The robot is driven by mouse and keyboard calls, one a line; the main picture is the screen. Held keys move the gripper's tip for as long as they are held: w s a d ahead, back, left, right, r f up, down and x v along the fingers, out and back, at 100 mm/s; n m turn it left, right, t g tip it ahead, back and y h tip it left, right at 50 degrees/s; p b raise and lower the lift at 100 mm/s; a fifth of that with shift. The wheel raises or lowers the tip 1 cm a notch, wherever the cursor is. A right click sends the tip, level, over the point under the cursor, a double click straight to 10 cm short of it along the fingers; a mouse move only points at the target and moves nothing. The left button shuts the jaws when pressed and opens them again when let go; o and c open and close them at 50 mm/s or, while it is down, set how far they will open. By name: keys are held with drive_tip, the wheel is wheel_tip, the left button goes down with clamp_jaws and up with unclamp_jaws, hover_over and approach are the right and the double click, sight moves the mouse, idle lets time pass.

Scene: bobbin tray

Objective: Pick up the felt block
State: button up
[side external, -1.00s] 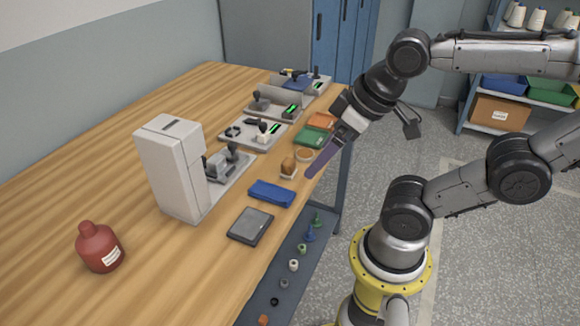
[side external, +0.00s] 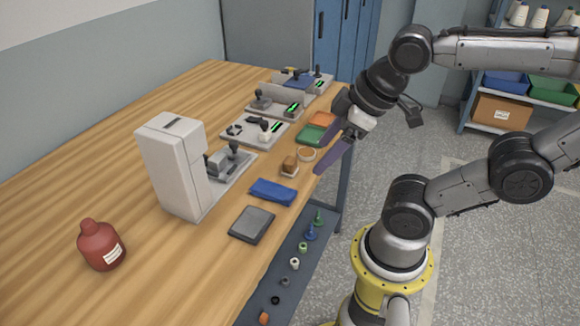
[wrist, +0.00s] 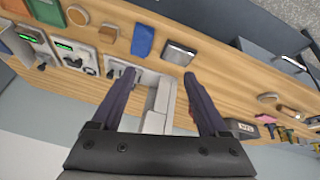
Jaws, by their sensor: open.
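A small brown block (side external: 289,165) sits on a small white dish on the bench. It looks like the felt block, but its material is too small to be sure of. In the wrist view the brown block (wrist: 108,32) shows at the upper left, beyond the left fingertip. My gripper (side external: 322,169) is in the air by the bench's front edge, to the right of the block in the side view and apart from it. In the wrist view my gripper (wrist: 159,73) has its two dark fingers spread, with nothing between them but the background.
Near the block are a blue folded piece (side external: 273,191), a dark grey tablet-like slab (side external: 251,224), a round tan dish (side external: 306,154) and a green flat piece (side external: 312,135). A white machine (side external: 172,167) and a red bottle (side external: 101,246) stand further left. Bare bench lies around the bottle.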

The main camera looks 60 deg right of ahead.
drive_tip(key=w+d+r+n+g+h, duration=0.1)
drive_tip(key=w+d+r+n, duration=0.15)
drive_tip(key=w+n, duration=0.45)
drive_tip(key=n+g, duration=0.5)
drive_tip(key=n, duration=0.3)
hover_over(290, 160)
drive_tip(key=shift+h, duration=0.3)
drive_tip(key=f, duration=1.4)
drive_tip(key=shift+a+f, duration=0.1)
drive_tip(key=shift+a, duration=0.15)
drive_tip(key=shift+d+f, duration=0.2)
drive_tip(key=shift+f, duration=1.4)
drive_tip(key=shift+d+f, duration=0.15)
drive_tip(key=shift+f, duration=1.45)
clamp_jaws()
